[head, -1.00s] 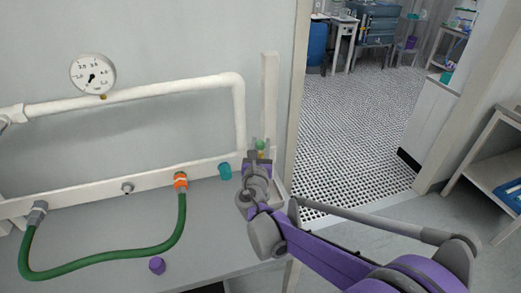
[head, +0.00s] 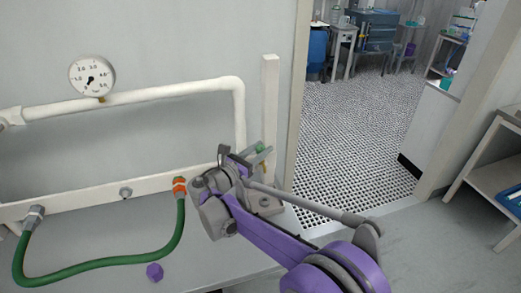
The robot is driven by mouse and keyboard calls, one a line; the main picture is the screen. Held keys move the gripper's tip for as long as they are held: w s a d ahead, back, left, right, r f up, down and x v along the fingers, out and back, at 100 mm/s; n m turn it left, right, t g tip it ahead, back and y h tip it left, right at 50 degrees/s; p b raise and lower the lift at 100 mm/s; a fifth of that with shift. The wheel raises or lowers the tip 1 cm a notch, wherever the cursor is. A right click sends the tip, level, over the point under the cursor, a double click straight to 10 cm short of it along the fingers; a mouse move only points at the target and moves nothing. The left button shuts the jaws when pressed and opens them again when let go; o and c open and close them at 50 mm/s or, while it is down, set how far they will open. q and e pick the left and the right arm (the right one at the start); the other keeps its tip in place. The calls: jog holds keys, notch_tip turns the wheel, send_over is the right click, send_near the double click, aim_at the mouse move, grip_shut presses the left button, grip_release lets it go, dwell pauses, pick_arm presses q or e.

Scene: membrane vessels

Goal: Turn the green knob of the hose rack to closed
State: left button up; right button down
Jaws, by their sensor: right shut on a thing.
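The hose rack is a frame of white pipe (head: 160,96) with a white lower rail (head: 90,199) on the wall at the left. The green knob (head: 261,148) shows as a small green patch at the rack's right end, by the white post. My right gripper (head: 258,156) reaches it from the front and is shut on it; its grey fingers and wrist cover most of the knob, so its angle cannot be read. My left gripper is not in view.
A round gauge (head: 92,76) sits on the upper pipe. A green hose (head: 110,266) with an orange coupling (head: 179,187) hangs from the rail. A doorway opens at the right.

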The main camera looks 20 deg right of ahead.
dwell(0.4)
jog(key=c, duration=0.5)
grip_release()
jog(key=b+v, duration=0.1)
jog(key=v, duration=0.9)
jog(key=shift+s+a, duration=0.25)
jog(key=shift+a, duration=0.1)
